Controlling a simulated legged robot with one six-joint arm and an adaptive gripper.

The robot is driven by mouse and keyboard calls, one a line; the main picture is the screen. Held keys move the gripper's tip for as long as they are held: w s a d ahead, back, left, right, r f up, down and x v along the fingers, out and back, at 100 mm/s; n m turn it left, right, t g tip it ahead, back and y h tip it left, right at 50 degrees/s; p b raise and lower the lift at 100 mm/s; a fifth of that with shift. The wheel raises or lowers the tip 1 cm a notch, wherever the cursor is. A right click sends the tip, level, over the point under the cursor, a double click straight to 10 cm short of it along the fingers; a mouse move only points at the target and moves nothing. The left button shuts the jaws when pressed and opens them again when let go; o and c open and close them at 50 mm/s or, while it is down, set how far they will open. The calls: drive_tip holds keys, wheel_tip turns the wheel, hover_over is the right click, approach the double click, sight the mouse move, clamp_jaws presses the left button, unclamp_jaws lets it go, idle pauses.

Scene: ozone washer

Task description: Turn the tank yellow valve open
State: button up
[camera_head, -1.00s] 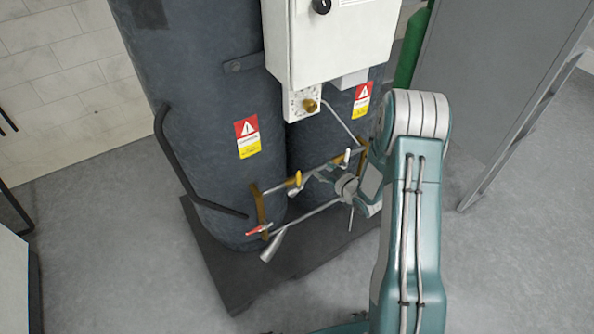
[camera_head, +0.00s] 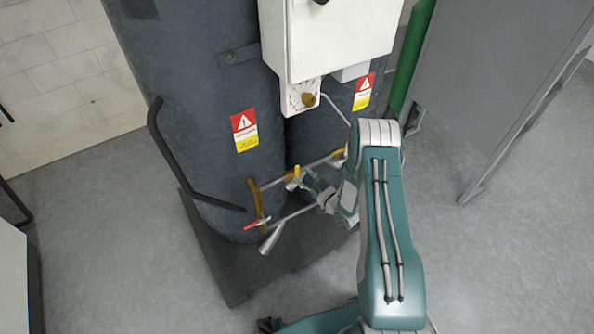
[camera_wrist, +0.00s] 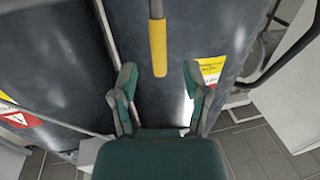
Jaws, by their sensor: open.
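The yellow valve handle (camera_head: 296,171) sits on the pipework low in front of the two dark tanks. In the wrist view the yellow handle (camera_wrist: 158,42) comes down from the top, its end at the level of my fingertips and in line with the gap between them. My gripper (camera_head: 311,179) is just right of the valve in the head view. Whether a finger touches the handle, I cannot tell.
A red valve handle (camera_head: 256,223) is at the lower left of the pipes. A bent black bar (camera_head: 172,165) stands out from the left tank (camera_head: 205,90). A white box (camera_head: 330,40) hangs above. A grey cabinet (camera_head: 490,90) is at right. The floor in front is clear.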

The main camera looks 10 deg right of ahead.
sight(299, 172)
drive_tip(key=shift+x, duration=1.8)
drive_tip(key=shift+c, duration=0.3)
drive_tip(key=shift+d, duration=0.1)
clamp_jaws()
